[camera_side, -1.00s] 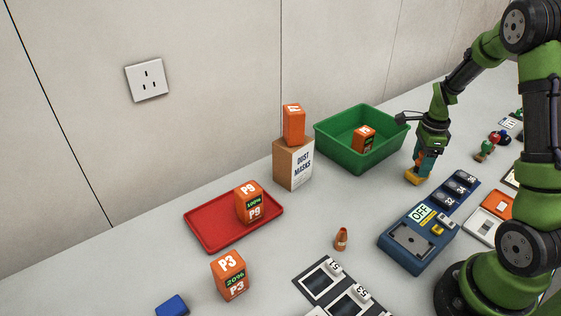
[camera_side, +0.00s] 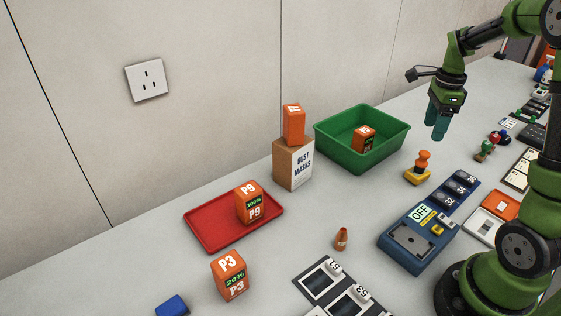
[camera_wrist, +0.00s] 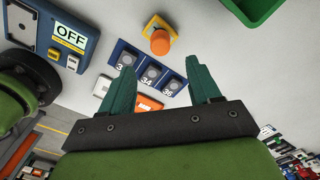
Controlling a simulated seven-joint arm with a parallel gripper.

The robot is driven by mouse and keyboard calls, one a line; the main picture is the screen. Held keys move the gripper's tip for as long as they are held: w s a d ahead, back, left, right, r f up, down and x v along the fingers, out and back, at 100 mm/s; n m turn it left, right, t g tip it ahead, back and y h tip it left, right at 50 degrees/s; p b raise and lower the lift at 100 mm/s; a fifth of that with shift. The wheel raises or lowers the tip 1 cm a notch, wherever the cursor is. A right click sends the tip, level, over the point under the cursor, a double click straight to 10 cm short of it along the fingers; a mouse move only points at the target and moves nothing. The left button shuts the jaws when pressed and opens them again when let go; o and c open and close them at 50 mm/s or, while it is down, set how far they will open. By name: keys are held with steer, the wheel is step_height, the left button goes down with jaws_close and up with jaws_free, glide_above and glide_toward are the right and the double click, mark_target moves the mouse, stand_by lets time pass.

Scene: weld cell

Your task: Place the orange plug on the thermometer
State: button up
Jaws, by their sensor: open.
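I cannot tell for sure whether the yellow base is the thermometer; no other thing plainly looks like one. My gripper (camera_side: 436,135) is in the air above and a little right of the orange piece, apart from it. In the wrist view its fingers (camera_wrist: 160,66) are spread and empty.
The green bin (camera_side: 345,160), dust masks box (camera_side: 302,165) and red tray (camera_side: 205,233) are left. A small orange-brown cone (camera_side: 342,238) stands on open table.

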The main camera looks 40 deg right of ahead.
steer(key=a+r+n+t, duration=0.2)
steer(key=a+r+n, duration=0.2)
steer(key=a+n, duration=0.3)
steer(key=a+r+n+t, duration=0.2)
steer(key=a+r+n, duration=0.15)
steer(key=a, duration=0.45)
steer(key=s+a+n+t+y, duration=0.1)
steer(key=s+a+n, duration=0.2)
steer(key=a+n, duration=0.3)
steer(key=s+a+r+n+t+y, duration=0.1)
steer(key=s+a+n+t, duration=0.1)
steer(key=a+n, duration=0.4)
steer(key=shift+s, duration=0.8)
steer(key=shift+o, duration=0.3)
steer(key=shift+a+r+n, duration=0.1)
steer(key=shift+r+n, duration=0.05)
steer(key=shift+n, duration=0.1)
